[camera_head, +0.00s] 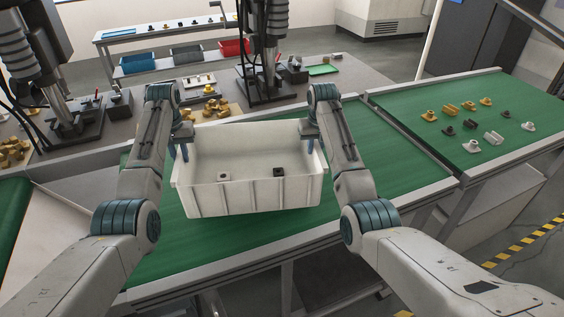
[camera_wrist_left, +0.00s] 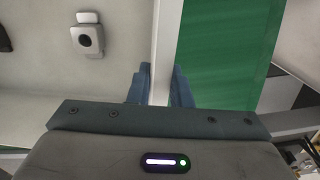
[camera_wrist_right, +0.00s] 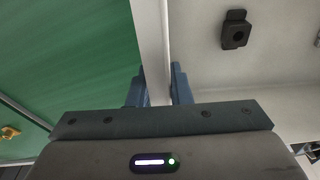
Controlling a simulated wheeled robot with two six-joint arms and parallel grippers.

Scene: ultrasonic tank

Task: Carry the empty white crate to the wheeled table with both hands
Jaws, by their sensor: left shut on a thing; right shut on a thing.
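The white crate (camera_head: 250,196) is upright over the green surface in front of me. I cannot tell whether it touches that surface. It is not empty: a pale part (camera_head: 224,176) and a black part (camera_head: 279,172) lie on its floor. My left gripper (camera_head: 180,150) is shut on the crate's left wall, which runs between the fingers in the left wrist view (camera_wrist_left: 160,88). My right gripper (camera_head: 312,142) is shut on the right wall, also between the fingers in the right wrist view (camera_wrist_right: 154,88). I cannot make out wheels under any table.
The green surface (camera_head: 395,182) is bare around the crate. At the right another green surface (camera_head: 470,110) holds several yellow, black and white parts. Behind the crate, a grey bench carries machines (camera_head: 268,80) and yellow parts (camera_head: 215,108). A rack with coloured bins (camera_head: 187,54) stands farther back.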

